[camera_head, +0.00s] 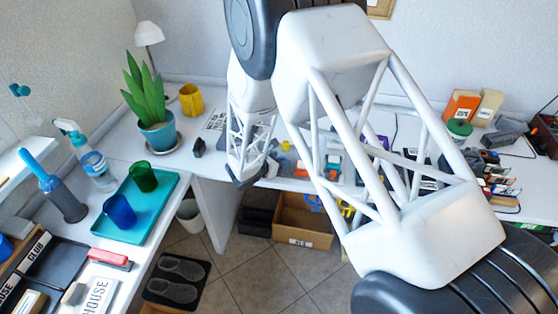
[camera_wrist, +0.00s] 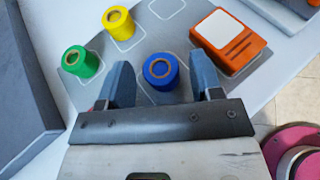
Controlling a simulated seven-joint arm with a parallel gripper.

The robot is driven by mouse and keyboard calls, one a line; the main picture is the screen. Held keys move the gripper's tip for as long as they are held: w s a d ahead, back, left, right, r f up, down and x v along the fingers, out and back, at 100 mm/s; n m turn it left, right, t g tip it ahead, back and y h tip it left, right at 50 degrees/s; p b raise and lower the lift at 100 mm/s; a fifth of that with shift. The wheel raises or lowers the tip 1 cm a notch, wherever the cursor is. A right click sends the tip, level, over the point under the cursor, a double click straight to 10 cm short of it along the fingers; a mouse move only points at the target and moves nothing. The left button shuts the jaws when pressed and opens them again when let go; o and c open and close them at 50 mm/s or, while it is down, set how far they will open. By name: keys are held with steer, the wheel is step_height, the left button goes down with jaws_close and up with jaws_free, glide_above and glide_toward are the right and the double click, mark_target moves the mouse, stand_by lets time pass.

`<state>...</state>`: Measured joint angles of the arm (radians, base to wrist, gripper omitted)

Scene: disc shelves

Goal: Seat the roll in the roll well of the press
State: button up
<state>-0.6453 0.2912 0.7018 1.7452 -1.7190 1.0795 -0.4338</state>
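In the wrist view my gripper (camera_wrist: 163,80) is open, one grey-blue finger on each side of the blue roll (camera_wrist: 160,68). The blue roll stands upright on a grey mat (camera_wrist: 188,92), its round end with a brown core facing up. I cannot tell whether the fingers are level with it or above it. A green roll (camera_wrist: 82,61) stands to the left, and a yellow roll (camera_wrist: 119,22) stands behind. An orange block with a white top (camera_wrist: 230,42) sits on the mat at right. I cannot pick out the press or its roll well for certain.
A dark grey slab (camera_wrist: 32,80) borders the wrist view at left. A pink round thing (camera_wrist: 297,155) shows at lower right. In the head view a potted plant (camera_head: 150,100) and yellow cup (camera_head: 191,100) stand left of my arm. A cardboard box (camera_head: 303,222) is on the floor.

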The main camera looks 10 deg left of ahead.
steer(key=shift+r, duration=0.15)
steer(key=v, duration=1.2)
stand_by(0.3)
stand_by(0.9)
steer(key=s+d+r+m+g, duration=0.35)
steer(key=d+r+m, duration=0.35)
steer(key=d+r, duration=0.45)
steer(key=s+d+r+m+g, duration=0.3)
steer(key=d+r+m+g, duration=0.35)
steer(key=d, duration=0.85)
steer(key=s+d+r+m+y, duration=0.2)
steer(key=s+d+r+m, duration=0.2)
steer(key=s, duration=0.4)
steer(key=s+d+r+m+t+y, duration=0.1)
steer(key=s+d+r+m+y, duration=0.2)
steer(key=s, duration=0.5)
steer(key=s+d+r+m+y, duration=0.2)
steer(key=s+d+r+m, duration=0.3)
steer(key=s+r+m, duration=0.2)
steer(key=shift+s+d+m, duration=0.4)
steer(key=shift+s+m, duration=0.15)
steer(key=shift+m, duration=0.4)
